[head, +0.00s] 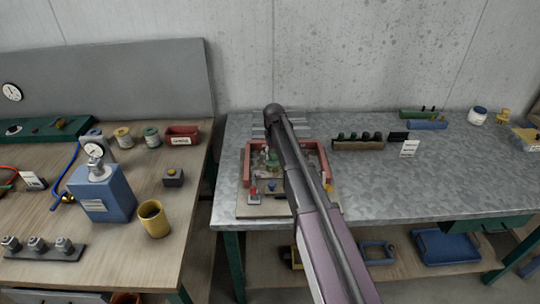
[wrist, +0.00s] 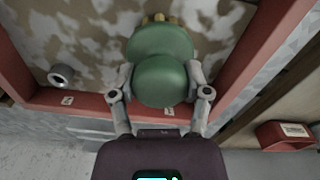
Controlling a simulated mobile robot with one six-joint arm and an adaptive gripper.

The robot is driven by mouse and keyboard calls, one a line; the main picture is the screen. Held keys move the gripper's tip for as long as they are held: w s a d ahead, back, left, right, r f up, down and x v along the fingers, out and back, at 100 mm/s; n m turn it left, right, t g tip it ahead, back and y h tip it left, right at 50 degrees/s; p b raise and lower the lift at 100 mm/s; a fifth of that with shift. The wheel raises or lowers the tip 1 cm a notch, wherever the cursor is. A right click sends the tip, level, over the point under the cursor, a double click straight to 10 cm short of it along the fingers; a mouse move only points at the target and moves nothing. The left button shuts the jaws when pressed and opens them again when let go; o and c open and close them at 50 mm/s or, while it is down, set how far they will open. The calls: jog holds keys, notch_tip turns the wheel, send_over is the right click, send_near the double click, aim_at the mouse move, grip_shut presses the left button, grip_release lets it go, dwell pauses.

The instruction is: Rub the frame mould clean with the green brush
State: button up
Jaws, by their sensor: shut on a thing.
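The frame mould (head: 248,164) has raised red walls and stands on a board on the metal table in the head view. Its red rim (wrist: 85,104) also shows in the wrist view, with a floor patched in white and brown. My gripper (wrist: 162,85) is shut on the green brush (wrist: 160,55), one finger on each side of its rounded green body. The brush is over the inside of the mould, and its yellowish tip shows at the top of the wrist view. In the head view my arm hides part of the mould. I cannot tell whether the brush touches the floor.
A small grey cylinder (wrist: 61,75) stands inside the mould, left of the brush. A red block (wrist: 285,136) with a label lies outside the rim. In the head view a rack (head: 358,144) of dark knobs stands right of the mould. The right table top is mostly clear.

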jog(key=shift+d, duration=0.25)
jog(key=shift+s+d+f, duration=0.1)
jog(key=shift+d, duration=1.35)
jog(key=shift+d, duration=0.1)
jog(key=shift+d, duration=1.5)
jog(key=shift+d, duration=0.15)
jog(key=shift+s+d, duration=0.2)
jog(key=shift+d, duration=1.25)
jog(key=shift+d, duration=0.1)
jog(key=shift+d, duration=1.5)
